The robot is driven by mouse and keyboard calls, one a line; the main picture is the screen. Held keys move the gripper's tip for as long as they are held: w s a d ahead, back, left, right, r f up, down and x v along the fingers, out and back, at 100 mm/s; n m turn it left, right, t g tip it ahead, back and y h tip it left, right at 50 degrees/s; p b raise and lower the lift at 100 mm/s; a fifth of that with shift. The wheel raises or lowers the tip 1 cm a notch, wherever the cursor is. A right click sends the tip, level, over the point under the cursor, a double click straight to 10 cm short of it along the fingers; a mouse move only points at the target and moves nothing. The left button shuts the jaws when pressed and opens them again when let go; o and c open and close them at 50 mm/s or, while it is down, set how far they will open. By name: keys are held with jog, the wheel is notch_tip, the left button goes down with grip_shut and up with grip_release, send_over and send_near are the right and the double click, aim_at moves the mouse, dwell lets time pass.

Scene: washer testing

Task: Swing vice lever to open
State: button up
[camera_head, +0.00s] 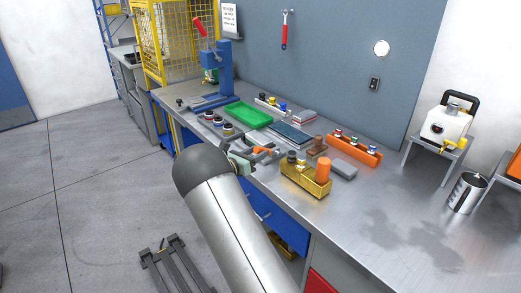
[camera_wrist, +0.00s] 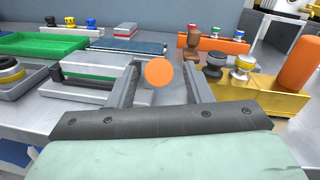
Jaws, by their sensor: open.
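My gripper (camera_wrist: 161,68) is open, its two grey fingers pointing over the bench with a gap between them. A round orange knob (camera_wrist: 158,72), seemingly the vice lever's end, shows in that gap in the wrist view. I cannot tell how deep it sits between the fingers, and no contact shows. In the head view, an orange lever part (camera_head: 264,150) shows beside my gripper at the bench's front edge; my arm hides part of that area.
A yellow block (camera_wrist: 250,92) with dark and metal parts and an orange cylinder (camera_wrist: 300,64) stands close on the right. A green tray (camera_head: 247,115) and a blue press (camera_head: 226,68) with a red lever are further left. The bench's right part (camera_head: 400,205) is mostly clear.

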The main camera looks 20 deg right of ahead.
jog(key=shift+x, duration=1.1)
jog(key=shift+a, duration=0.1)
grip_shut()
jog(key=shift+r, duration=0.1)
